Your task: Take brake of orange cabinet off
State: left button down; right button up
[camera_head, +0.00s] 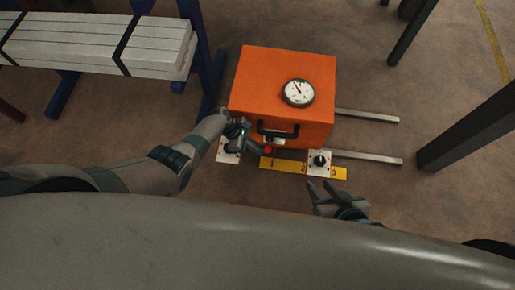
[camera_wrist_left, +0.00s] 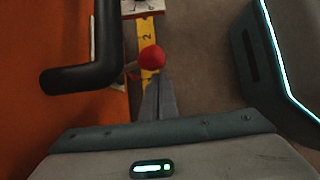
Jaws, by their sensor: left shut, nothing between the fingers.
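The orange cabinet (camera_head: 262,75) stands on the floor with a round white gauge on top and a black handle (camera_head: 278,132) on its near side. A lever with a red ball knob (camera_head: 267,150) is low on that side; the red knob (camera_wrist_left: 152,58) also shows in the left wrist view, beside the black handle (camera_wrist_left: 85,78). My left gripper (camera_head: 256,146) is shut and empty, its fingertips (camera_wrist_left: 159,80) right at the red knob; whether they touch it is unclear. My right gripper (camera_head: 321,187) is open and empty, right of and nearer than the cabinet.
A yellow numbered strip (camera_head: 338,173) and white plates with black knobs (camera_head: 320,162) lie before the cabinet. Two metal rails (camera_head: 367,117) extend right. A blue rack with pale boards (camera_head: 90,40) stands left and a dark post (camera_head: 470,130) right.

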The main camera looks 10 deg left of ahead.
pick_arm(q)
jog(key=shift+r+p, duration=0.6)
jog(key=shift+r, duration=0.05)
pick_arm(e)
jog(key=shift+r, duration=0.75)
